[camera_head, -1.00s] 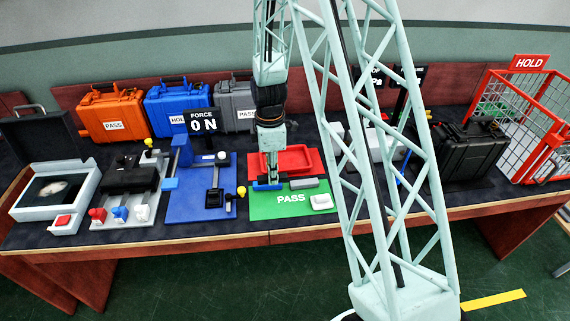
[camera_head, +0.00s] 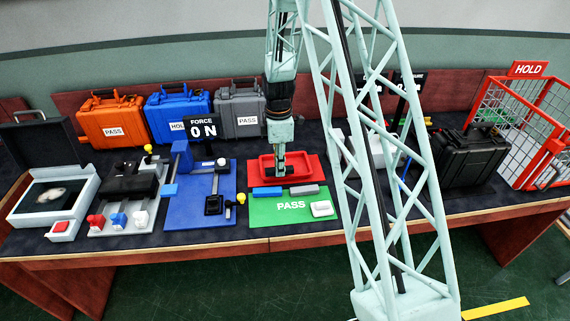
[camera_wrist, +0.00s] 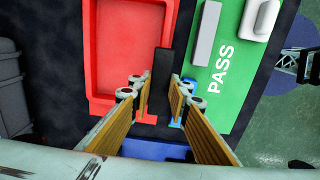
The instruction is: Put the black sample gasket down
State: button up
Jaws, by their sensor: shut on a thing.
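The black sample gasket (camera_wrist: 163,66) is a small dark bar between the fingers of my gripper (camera_wrist: 161,97) in the wrist view. My gripper is shut on it. In the head view my gripper (camera_head: 280,172) points down over the red tray (camera_head: 264,169), and the gasket is hard to make out there. In the wrist view the gasket overlaps the right side of the red tray (camera_wrist: 94,45). I cannot tell its height above the tray or whether it touches.
A green PASS mat (camera_head: 262,211) in front of the tray bears a blue block (camera_head: 266,192), a grey block (camera_head: 304,190) and a white block (camera_head: 321,208). A blue fixture with a force display (camera_head: 201,128) stands to the left. Cases line the back; a red HOLD cage (camera_head: 520,120) stands right.

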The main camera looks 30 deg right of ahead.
jog(key=w+d, duration=0.4)
jog(key=shift+w+d+f+b, duration=0.3)
jog(key=shift+d, duration=0.05)
jog(key=shift+w+d, duration=0.2)
jog(key=shift+w+d+f, duration=0.15)
jog(key=shift+f, duration=0.05)
jog(key=shift+f+b, duration=0.5)
jog(key=shift+f, duration=1.1)
jog(key=shift+f, duration=0.15)
jog(key=o, duration=0.8)
jog(key=shift+o, duration=0.2)
jog(key=shift+r, duration=0.2)
